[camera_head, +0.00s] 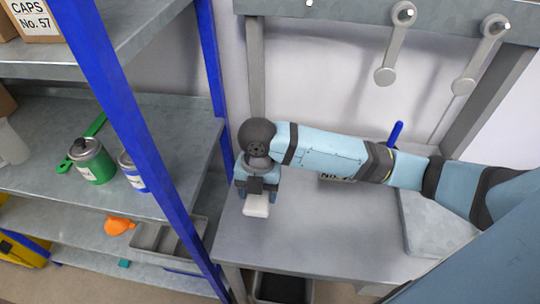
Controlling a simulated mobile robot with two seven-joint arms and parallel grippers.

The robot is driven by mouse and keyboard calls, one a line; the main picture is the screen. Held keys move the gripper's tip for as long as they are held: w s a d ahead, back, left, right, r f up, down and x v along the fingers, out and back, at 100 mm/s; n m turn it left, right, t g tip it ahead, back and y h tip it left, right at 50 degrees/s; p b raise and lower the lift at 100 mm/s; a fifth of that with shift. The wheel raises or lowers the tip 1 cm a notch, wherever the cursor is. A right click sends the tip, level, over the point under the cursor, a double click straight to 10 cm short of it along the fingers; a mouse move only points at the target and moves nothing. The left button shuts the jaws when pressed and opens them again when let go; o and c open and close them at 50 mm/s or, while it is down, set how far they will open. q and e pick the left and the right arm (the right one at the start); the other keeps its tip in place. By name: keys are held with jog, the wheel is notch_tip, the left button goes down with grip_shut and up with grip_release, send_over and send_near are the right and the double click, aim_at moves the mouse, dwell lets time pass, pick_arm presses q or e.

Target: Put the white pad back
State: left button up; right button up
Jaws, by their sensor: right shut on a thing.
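My right gripper (258,193) is at the left side of the grey workbench, with its arm coming in from the right. It is shut on a white block-like thing, which looks like the white pad (256,207), at its fingertips. I cannot tell whether the pad touches the bench top or hangs just above it. The gripper body and arm hide part of the bench behind them. My left gripper is not in view.
The grey bench top (315,235) is clear in front. A blue upright (149,150) separates the bench from shelves holding a green can (94,168) and a partly hidden blue can (133,178). A pale slab (430,238) lies at right. Grey paddles (386,75) hang behind.

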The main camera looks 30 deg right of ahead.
jog(key=w+d, duration=0.4)
jog(key=w, duration=0.1)
jog(key=w+d+f+p, duration=0.1)
jog(key=w+d, duration=0.2)
jog(key=w, duration=0.2)
jog(key=w+d+f+p, duration=0.1)
jog(key=w+d, duration=0.3)
jog(key=w, duration=0.1)
jog(key=shift+d, duration=0.3)
notch_tip(320, 180, down, 4)
jog(key=shift+f+p, duration=0.1)
jog(key=shift+p, duration=0.45)
jog(key=shift+w+d+f, duration=0.1)
jog(key=shift+w+f, duration=0.05)
jog(key=shift+f, duration=0.35)
jog(key=o, duration=0.8)
jog(key=shift+o, duration=0.2)
notch_tip(320, 180, up, 12)
jog(key=w, duration=0.1)
jog(key=shift+d+r+b, duration=0.15)
jog(key=shift+d+b, duration=0.25)
jog(key=shift+d, duration=0.05)
jog(key=shift+w, duration=0.1)
